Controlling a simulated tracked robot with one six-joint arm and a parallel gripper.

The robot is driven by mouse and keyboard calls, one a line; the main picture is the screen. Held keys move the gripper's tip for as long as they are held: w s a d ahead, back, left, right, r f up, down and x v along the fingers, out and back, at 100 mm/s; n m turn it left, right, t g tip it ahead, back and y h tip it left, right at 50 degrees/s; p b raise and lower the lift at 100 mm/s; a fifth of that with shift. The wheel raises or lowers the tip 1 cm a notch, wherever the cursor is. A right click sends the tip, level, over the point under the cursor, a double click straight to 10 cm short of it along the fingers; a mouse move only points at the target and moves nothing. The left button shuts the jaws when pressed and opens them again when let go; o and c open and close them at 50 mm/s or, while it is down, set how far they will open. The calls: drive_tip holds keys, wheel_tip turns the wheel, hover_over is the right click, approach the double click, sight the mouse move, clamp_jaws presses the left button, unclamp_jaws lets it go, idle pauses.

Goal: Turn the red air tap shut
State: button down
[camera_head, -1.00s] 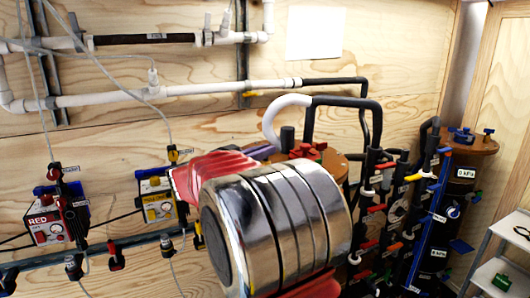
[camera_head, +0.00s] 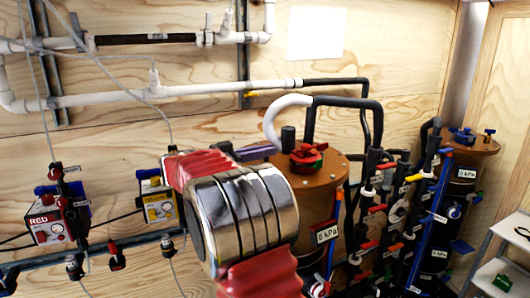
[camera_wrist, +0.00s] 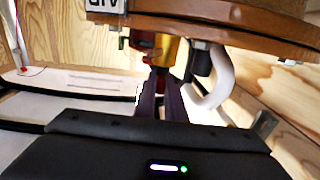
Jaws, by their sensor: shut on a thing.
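The red air tap (camera_head: 308,155) stands on the brown lid of the tank, with its red handle and base in view. In the wrist view, which is turned over, it shows as a red and gold body (camera_wrist: 146,41) against the lid. My gripper (camera_head: 262,151) reaches in from the left with narrow dark purple fingers. In the wrist view the fingers (camera_wrist: 162,98) are close together at the tap, shut on a part of it. The gripped part is mostly hidden between the fingertips.
The tank lid (camera_head: 335,172) is close to my gripper. A white pipe (camera_head: 275,120) and a black stub (camera_head: 288,138) stand beside the tap. Several valves (camera_head: 375,210) crowd the right. Red (camera_head: 47,228) and yellow (camera_head: 158,207) filter boxes hang at left.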

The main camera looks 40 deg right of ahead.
drive_tip(key=c, duration=1.8)
unclamp_jaws()
drive_tip(key=shift+c, duration=0.2)
drive_tip(key=v, duration=1.3)
drive_tip(key=shift+a, duration=0.4)
drive_tip(key=shift+w, duration=0.15)
